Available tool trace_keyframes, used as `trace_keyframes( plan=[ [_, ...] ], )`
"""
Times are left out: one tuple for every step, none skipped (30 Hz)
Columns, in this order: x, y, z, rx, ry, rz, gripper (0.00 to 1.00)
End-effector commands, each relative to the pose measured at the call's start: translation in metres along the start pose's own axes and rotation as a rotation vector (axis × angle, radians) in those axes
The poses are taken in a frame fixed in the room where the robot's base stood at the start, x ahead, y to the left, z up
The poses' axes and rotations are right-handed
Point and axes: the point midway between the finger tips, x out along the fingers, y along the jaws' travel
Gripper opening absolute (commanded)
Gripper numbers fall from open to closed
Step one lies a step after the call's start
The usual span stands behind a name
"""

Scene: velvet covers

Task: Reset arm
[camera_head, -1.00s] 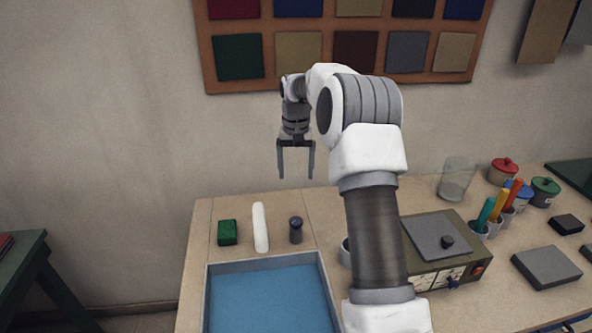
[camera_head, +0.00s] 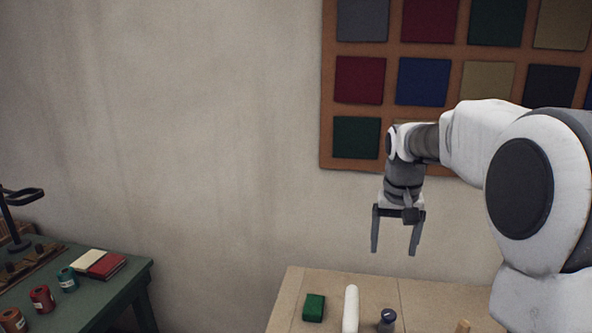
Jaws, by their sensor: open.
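My gripper (camera_head: 395,235) is open and empty, its two fingers pointing down. It hangs in the air in front of the wall, above the wooden table (camera_head: 420,298). My arm reaches in from the right side and hides part of the table and the swatch board.
On the table below stand a green block (camera_head: 313,307), a white roll (camera_head: 350,309) and a dark-topped small cylinder (camera_head: 387,320). A swatch board (camera_head: 391,94) hangs behind my arm. A green side table (camera_head: 110,292) with books (camera_head: 99,264) and several jars stands at left.

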Motion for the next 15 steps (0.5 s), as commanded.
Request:
trace_keyframes(
  plan=[
    [-0.011, -0.002, 0.011, -0.011, 0.016, 0.000, 0.84],
    [-0.015, -0.003, 0.017, -0.017, 0.024, 0.000, 0.84],
    [-0.022, -0.004, 0.025, -0.025, 0.035, -0.001, 0.84],
    [-0.026, -0.004, 0.031, -0.031, 0.043, -0.002, 0.84],
    [-0.030, -0.005, 0.037, -0.037, 0.051, -0.002, 0.84],
    [-0.036, -0.006, 0.046, -0.044, 0.061, -0.003, 0.84],
    [-0.040, -0.006, 0.052, -0.049, 0.070, -0.004, 0.84],
    [-0.043, -0.006, 0.059, -0.055, 0.078, -0.005, 0.84],
    [-0.048, -0.007, 0.067, -0.062, 0.089, -0.006, 0.84],
    [-0.051, -0.007, 0.074, -0.068, 0.097, -0.007, 0.84],
    [-0.054, -0.008, 0.081, -0.074, 0.105, -0.008, 0.84],
    [-0.057, -0.008, 0.090, -0.081, 0.116, -0.010, 0.84],
    [-0.060, -0.008, 0.097, -0.086, 0.123, -0.012, 0.84],
    [-0.062, -0.007, 0.103, -0.090, 0.132, -0.014, 0.84],
    [-0.065, -0.007, 0.112, -0.096, 0.143, -0.017, 0.84]
  ],
)
